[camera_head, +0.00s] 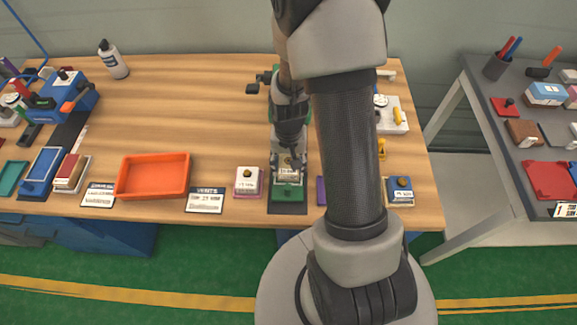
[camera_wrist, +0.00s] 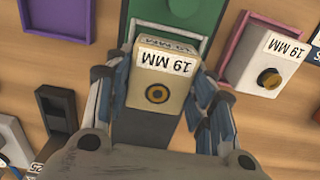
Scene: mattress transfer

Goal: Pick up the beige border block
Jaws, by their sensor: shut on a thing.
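A beige block (camera_wrist: 158,75) with a "19 MM" label and a dark round ring on its face lies between my fingers in the wrist view. My gripper (camera_wrist: 156,92) is shut on it, with a blue-grey finger at each side. In the head view my gripper (camera_head: 289,160) is low over the green fixture (camera_head: 288,193) near the table's front edge. The fixture also shows just beyond the block in the wrist view (camera_wrist: 178,14). In the head view my gripper largely hides the block. I cannot tell whether the block still touches the fixture.
A similar pale block (camera_head: 247,181) with a dark knob sits in a pink tray beside the fixture. A purple tray (camera_wrist: 62,20) and a black tray (camera_wrist: 57,110) lie on the other side. An orange tray (camera_head: 152,176) stands further left. The table's middle left is clear.

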